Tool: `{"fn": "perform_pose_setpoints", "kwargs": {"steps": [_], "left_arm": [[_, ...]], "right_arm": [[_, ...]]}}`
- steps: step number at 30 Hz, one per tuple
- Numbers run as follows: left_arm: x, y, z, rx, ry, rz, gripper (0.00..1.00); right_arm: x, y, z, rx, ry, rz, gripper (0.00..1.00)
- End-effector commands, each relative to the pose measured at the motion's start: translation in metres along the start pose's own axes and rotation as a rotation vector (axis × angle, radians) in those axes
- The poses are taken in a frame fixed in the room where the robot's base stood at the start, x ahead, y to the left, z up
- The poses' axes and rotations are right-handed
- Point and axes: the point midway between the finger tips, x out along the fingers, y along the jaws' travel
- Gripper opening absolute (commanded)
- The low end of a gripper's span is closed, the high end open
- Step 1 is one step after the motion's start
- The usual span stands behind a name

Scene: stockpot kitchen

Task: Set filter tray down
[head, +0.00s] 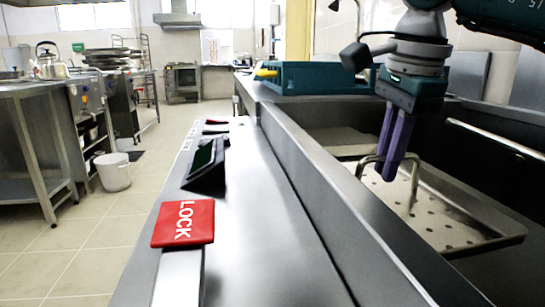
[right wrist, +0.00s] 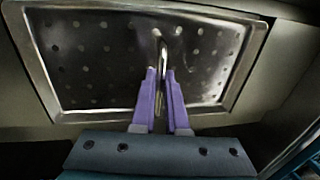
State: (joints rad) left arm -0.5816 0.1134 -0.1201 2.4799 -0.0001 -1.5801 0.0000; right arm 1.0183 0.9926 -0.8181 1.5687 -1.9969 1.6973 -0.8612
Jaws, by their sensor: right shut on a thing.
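The filter tray (head: 445,212) is a shallow metal tray with small holes and a raised wire handle (head: 416,178). In the head view it sits inside the steel fryer basin at the right, its near corner free of the wall. My right gripper (head: 392,180) points down with purple fingers shut on the handle. In the right wrist view the tray (right wrist: 90,65) fills the upper picture, and the fingers (right wrist: 163,75) close around the handle. Whether the tray touches the basin floor cannot be told. My left gripper is not in view.
A steel ledge (head: 262,240) with a red LOCK tag (head: 183,223) and a black display (head: 205,165) runs along the basin. A teal open bin (head: 320,77) stands beyond the basin. A white bucket (head: 113,172) stands on the tiled floor at left.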

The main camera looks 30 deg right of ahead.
Motion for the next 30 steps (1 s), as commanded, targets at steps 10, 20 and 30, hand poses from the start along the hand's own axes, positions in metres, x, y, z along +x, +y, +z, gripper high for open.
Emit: {"fn": "perform_pose_setpoints", "kwargs": {"steps": [10, 20, 30], "left_arm": [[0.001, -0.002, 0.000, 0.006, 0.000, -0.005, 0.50], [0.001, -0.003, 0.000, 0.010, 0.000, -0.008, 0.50], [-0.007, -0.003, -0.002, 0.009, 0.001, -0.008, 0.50]], "right_arm": [[0.003, 0.000, 0.000, 0.001, 0.000, -0.002, 0.13], [0.002, 0.000, 0.000, 0.001, 0.000, -0.002, 0.42], [-0.017, -0.002, 0.000, 0.001, -0.001, -0.005, 0.42]]}}
